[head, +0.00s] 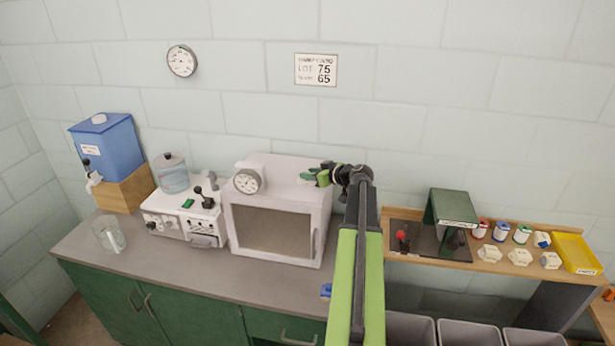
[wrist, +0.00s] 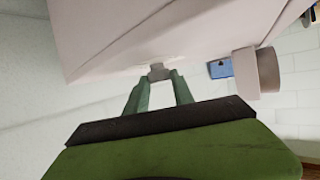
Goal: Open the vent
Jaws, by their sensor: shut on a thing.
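The pale pink oven-like cabinet (head: 275,186) stands on the counter with a dark window in its front. It also fills the upper part of the wrist view (wrist: 150,35). My gripper (head: 311,176) is at the right part of its top. In the wrist view, the two green fingers of my gripper (wrist: 158,76) are closed on a small grey tab (wrist: 157,69) at the cabinet. The fingers partly hide the tab. I cannot tell how far the vent is open.
A round dial (head: 247,181) stands on the cabinet's left top; its housing shows in the wrist view (wrist: 256,73). To the left are a white machine (head: 175,217), a glass jar (head: 109,235) and a blue tank (head: 107,150). A shelf (head: 490,266) with small items is at right.

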